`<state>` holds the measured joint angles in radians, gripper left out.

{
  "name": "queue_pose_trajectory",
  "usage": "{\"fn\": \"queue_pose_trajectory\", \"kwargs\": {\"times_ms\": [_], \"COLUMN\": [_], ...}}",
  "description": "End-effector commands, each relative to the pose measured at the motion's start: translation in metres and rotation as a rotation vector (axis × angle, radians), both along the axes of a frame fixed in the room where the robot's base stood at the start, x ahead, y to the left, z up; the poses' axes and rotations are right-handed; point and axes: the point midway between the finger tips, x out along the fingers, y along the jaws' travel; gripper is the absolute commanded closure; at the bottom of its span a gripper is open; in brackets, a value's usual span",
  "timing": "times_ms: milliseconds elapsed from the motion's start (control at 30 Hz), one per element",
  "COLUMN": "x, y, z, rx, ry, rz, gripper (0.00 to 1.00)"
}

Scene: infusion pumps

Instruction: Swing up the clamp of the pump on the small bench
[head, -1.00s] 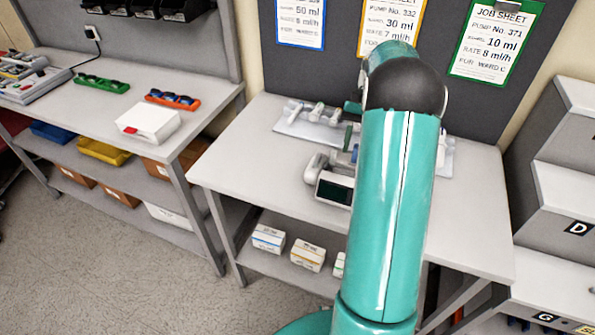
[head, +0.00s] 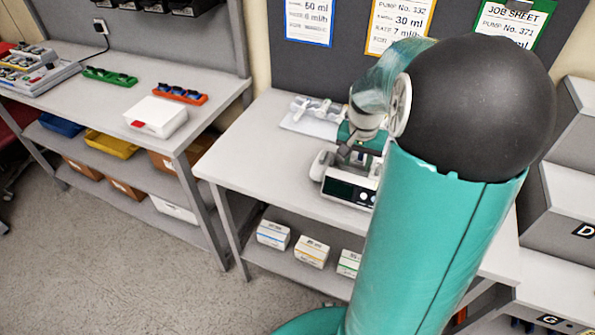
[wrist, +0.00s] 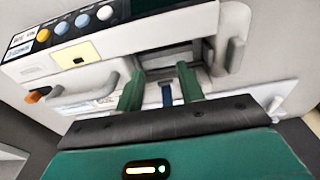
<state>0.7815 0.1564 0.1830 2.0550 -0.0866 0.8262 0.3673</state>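The pump (head: 350,188) stands on the small bench (head: 280,170), its dark screen and knobs facing front. In the wrist view the white pump body (wrist: 150,40) fills the upper part, with a row of round buttons at upper left. My gripper (wrist: 158,86) has two green fingers spread apart at the pump's recess. A narrow blue piece (wrist: 167,94) shows between the fingers; I cannot tell whether it is the clamp or whether a finger touches it. A grey lug (wrist: 235,54) sits right of the recess. In the head view my arm hides part of the pump.
A tray with white syringe parts (head: 313,110) lies behind the pump. Job sheets (head: 400,22) hang on the back panel. Small boxes (head: 312,252) stand on the shelf below. Another bench (head: 110,112) with a white box (head: 157,117) is at left.

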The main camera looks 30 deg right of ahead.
Motion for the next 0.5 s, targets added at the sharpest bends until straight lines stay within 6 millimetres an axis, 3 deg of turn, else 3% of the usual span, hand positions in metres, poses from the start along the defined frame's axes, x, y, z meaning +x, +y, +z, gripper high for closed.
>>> {"fn": "queue_pose_trajectory", "kwargs": {"times_ms": [400,500], "x": [-0.009,-0.01], "y": [0.011,0.014], "z": [-0.016,-0.001], "rx": [-0.22,-0.228], "ry": [-0.169,-0.177], "rz": [0.003,0.0], "gripper": [0.62,0.62]}}
